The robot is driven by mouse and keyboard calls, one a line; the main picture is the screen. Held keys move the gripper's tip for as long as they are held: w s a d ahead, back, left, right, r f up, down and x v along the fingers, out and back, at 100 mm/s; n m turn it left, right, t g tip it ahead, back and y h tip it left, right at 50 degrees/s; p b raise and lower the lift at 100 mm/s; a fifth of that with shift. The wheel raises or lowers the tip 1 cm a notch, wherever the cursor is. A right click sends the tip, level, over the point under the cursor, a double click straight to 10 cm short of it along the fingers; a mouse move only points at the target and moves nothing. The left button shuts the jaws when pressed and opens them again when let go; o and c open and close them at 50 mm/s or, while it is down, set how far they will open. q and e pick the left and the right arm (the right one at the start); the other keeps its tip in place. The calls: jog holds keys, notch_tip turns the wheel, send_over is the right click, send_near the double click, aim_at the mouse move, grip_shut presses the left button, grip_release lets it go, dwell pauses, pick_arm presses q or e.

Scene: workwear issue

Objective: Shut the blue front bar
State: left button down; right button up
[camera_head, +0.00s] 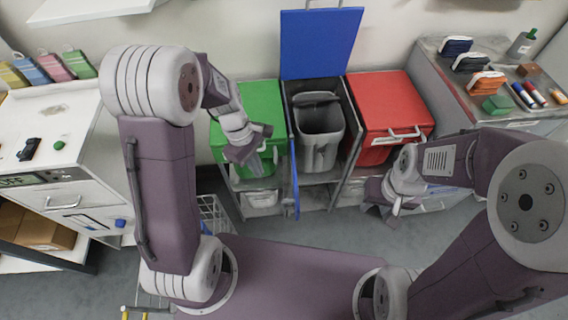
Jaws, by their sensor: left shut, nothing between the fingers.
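The blue front bar (295,183) belongs to the middle bin bay. It stands swung out towards me, seen nearly edge-on as a thin blue strip at the left side of the bay's open front. Behind it a grey bin (320,150) sits in the bay, and the blue lid (320,45) is raised upright against the wall. My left gripper (255,168) is shut and empty in front of the green bay, left of the bar and apart from it in the picture. My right gripper (382,211) is low in front of the red bay; its finger gap is unclear.
A green lid (248,108) on the left and a red lid (378,95) on the right are down. A white counter (85,110) stands left, and a grey worktop (450,90) with folded cloths and markers stands right. A wire basket (212,212) is on the floor.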

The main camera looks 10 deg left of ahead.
pick_arm(q)
jog(key=s+d+f+b, duration=0.3)
jog(key=d+f, duration=0.2)
jog(key=f, duration=0.4)
jog(key=shift+s+d+f+b, duration=0.25)
jog(key=shift+s+d+b, duration=0.05)
jog(key=shift+s+d, duration=0.05)
pick_arm(e)
jog(key=shift+s+a+f, duration=0.1)
jog(key=shift+s+f, duration=0.3)
jog(key=shift+f, duration=0.35)
jog(key=shift+s+f, duration=0.35)
jog(key=shift+f, duration=0.4)
